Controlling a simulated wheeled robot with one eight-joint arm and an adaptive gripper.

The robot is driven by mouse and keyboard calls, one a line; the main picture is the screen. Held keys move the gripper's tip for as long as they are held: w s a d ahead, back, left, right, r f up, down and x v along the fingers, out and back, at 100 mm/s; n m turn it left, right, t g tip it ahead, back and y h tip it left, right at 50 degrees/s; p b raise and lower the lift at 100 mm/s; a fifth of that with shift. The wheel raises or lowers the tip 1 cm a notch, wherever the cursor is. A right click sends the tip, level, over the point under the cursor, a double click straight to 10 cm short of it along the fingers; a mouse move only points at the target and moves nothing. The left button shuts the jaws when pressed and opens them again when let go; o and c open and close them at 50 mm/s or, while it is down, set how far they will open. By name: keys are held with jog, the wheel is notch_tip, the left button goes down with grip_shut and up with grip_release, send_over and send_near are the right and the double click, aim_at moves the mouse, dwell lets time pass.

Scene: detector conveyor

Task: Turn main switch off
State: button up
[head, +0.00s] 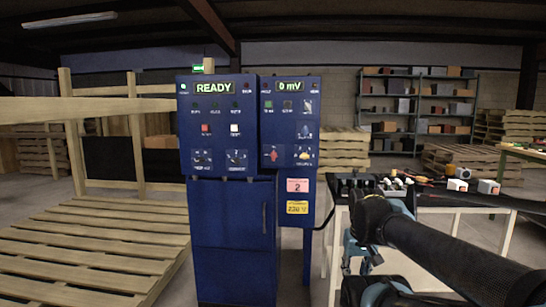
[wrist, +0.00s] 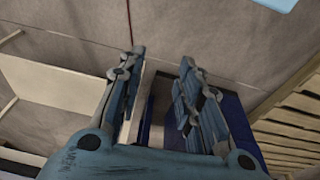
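A blue control cabinet (head: 232,225) stands in the middle of the head view. Its left panel (head: 216,118) shows a lit READY display and two dark rotary switches (head: 202,158) (head: 237,158) at the bottom. Its right panel (head: 288,120) shows 0 mV, with a red knob (head: 270,154) and a yellow-backed knob (head: 303,154) low down. I cannot tell which is the main switch or read the switch labels. My gripper (head: 360,262) is right of the cabinet and apart from it. In the wrist view, my gripper (wrist: 162,70) is open and empty.
A table (head: 440,204) with tools and small boxes stands on the right, behind my arm. Wooden pallets (head: 90,245) lie at the left. Shelves (head: 415,110) with boxes stand at the back. The floor before the cabinet's right side is partly hidden by my arm.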

jog(key=w+r+t+h, duration=0.2)
jog(key=w+r, duration=0.7)
jog(key=w, duration=0.3)
notch_tip(320, 180, up, 22)
jog(key=t+y, duration=0.2)
jog(key=t, duration=0.7)
send_over(273, 153)
jog(key=s, duration=1.6)
jog(key=shift+m, duration=0.3)
jog(key=x, duration=1.7)
jog(key=shift+r, duration=0.1)
jog(key=shift+c, duration=0.6)
grip_shut()
